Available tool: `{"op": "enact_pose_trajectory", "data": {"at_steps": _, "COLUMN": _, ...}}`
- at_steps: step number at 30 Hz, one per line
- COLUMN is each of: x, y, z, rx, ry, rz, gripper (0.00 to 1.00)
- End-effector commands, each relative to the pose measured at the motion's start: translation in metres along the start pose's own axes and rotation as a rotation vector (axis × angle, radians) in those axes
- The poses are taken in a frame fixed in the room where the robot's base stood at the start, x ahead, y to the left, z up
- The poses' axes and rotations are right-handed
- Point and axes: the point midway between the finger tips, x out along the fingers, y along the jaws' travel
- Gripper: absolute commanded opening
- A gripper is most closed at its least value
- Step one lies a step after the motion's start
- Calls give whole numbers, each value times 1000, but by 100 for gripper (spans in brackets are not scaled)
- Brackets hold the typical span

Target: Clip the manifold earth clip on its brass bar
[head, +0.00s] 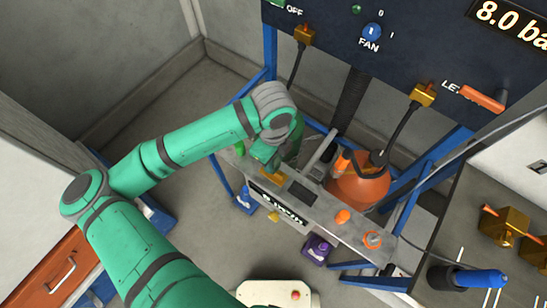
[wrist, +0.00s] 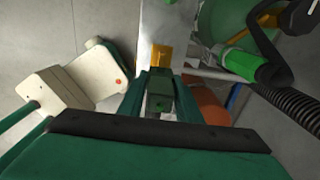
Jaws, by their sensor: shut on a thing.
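My gripper (wrist: 159,82) is shut on a small green block, which I take to be the manifold earth clip (wrist: 160,100), between its fingers. A yellow brass bar (wrist: 162,55) shows just beyond the fingertips in the wrist view. In the head view the brass bar (head: 273,175) is on the grey shelf, right below my gripper (head: 266,160). The clip is hidden there by the gripper. I cannot tell whether the clip touches the bar or sits around it.
A green cylinder (wrist: 238,66) and a black hose (wrist: 288,105) are close on the right in the wrist view. A panel with brass fittings stands behind. A cream unit (wrist: 62,92) stands at left.

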Motion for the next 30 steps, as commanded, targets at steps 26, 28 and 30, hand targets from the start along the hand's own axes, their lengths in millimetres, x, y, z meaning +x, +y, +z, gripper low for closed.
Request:
{"op": "enact_pose_trajectory", "data": {"at_steps": 26, "x": 13, "y": 0, "z": 0, "rx": -1, "ry": 1, "rz": 0, "gripper": 8}}
{"op": "enact_pose_trajectory", "data": {"at_steps": 28, "x": 15, "y": 0, "z": 0, "rx": -1, "ry": 0, "rz": 0, "gripper": 8}}
{"op": "enact_pose_trajectory", "data": {"at_steps": 30, "x": 16, "y": 0, "z": 0, "rx": -1, "ry": 0, "rz": -1, "gripper": 8}}
